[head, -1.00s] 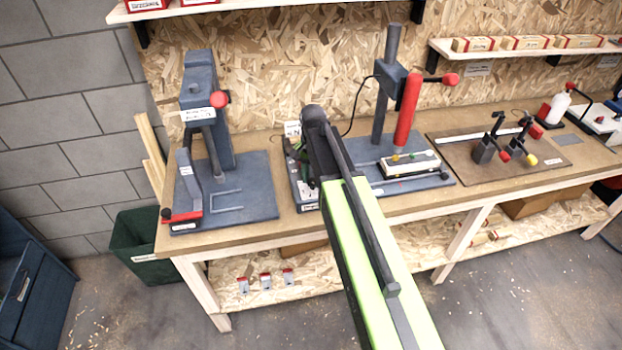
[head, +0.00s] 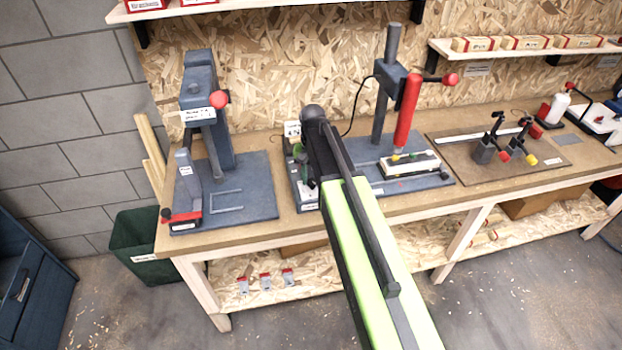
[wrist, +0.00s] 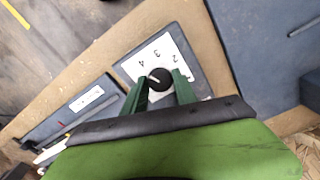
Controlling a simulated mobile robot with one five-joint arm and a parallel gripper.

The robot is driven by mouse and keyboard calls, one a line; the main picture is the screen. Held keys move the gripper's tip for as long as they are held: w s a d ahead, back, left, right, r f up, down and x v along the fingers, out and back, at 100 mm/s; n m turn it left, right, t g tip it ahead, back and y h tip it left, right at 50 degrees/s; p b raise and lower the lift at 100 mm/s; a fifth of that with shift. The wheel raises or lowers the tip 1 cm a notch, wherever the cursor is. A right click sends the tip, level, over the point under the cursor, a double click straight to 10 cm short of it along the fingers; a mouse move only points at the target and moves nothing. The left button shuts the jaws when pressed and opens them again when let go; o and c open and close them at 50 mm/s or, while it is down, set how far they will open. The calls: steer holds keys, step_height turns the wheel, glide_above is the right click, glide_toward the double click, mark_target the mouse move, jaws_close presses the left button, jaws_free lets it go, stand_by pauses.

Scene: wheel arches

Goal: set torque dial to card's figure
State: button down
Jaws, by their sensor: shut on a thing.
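The torque dial (wrist: 160,83) is a round black knob with a pale pointer mark, on a white plate (wrist: 150,61) with dark figures around it. The figures look like 2, 3 and 4, but are small and turned. The pale mark lies on the knob's left side in the wrist view. My gripper (wrist: 159,77) has its green fingers closed on both sides of the knob. In the head view my arm partly hides the dial's unit (head: 306,194). I cannot tell which label is the card, and no figure on one is readable.
A dark press (head: 210,110) stands left on the bench. A stand with a red handle (head: 407,112) is just right of my arm. Toggle clamps (head: 486,150) sit further right. A green bin (head: 140,240) is on the floor at left.

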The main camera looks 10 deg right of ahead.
mark_target(312, 181)
steer(key=shift+w, duration=0.1)
steer(key=c, duration=1)
jaws_free()
steer(key=shift+o, duration=0.2)
step_height(312, 181, up, 17)
steer(key=p, duration=1.7)
steer(key=shift+r, duration=0.2)
